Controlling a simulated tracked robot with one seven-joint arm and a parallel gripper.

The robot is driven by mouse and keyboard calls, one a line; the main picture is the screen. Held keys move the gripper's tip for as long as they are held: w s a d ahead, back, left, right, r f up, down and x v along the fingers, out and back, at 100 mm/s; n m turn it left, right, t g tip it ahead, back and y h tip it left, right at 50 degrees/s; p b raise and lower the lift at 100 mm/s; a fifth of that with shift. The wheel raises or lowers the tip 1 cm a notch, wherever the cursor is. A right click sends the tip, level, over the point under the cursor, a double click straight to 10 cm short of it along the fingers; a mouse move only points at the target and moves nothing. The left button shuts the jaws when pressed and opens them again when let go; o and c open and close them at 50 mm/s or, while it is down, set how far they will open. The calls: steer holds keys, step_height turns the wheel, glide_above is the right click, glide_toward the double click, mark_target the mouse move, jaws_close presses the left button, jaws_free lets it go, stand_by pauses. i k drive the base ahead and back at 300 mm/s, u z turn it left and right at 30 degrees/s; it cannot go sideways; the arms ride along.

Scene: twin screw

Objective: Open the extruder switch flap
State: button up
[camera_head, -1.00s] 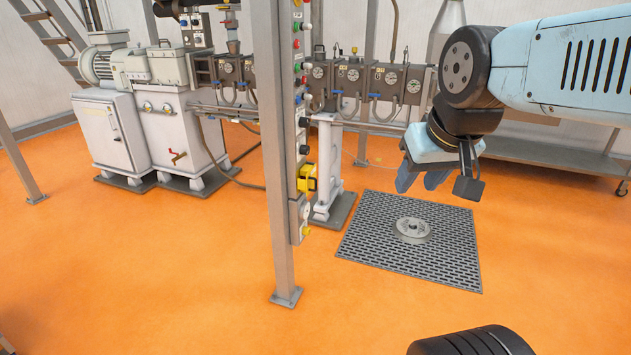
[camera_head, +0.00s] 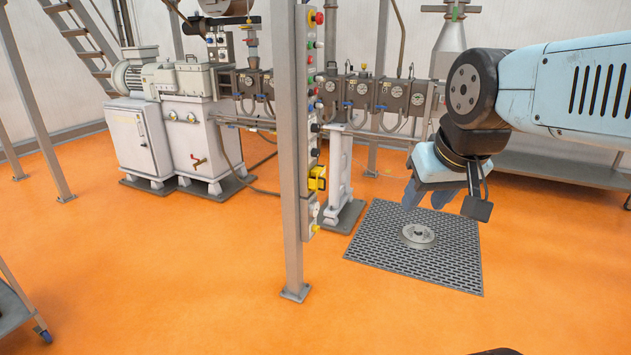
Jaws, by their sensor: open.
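A narrow control panel (camera_head: 311,120) with coloured buttons and knobs runs down the right side of a grey post. A yellow switch cover (camera_head: 317,179) sits low on this panel; it is likely the switch flap, but too small to tell whether it is open. My gripper (camera_head: 425,197) hangs from my blue arm at the right, pointing down and left. Its jaws are open and empty. It is well apart from the panel, to the right of the yellow cover.
The grey post (camera_head: 290,200) stands on the orange floor. The extruder barrel (camera_head: 370,92) runs behind it to a motor unit (camera_head: 160,120). A perforated mat (camera_head: 380,255) with a round metal part (camera_head: 418,235) lies below my gripper. A cart (camera_head: 12,308) stands at the left.

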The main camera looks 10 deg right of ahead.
mark_target(318, 172)
steer(key=u, duration=0.25)
steer(key=i, duration=1.6)
steer(key=z, duration=0.3)
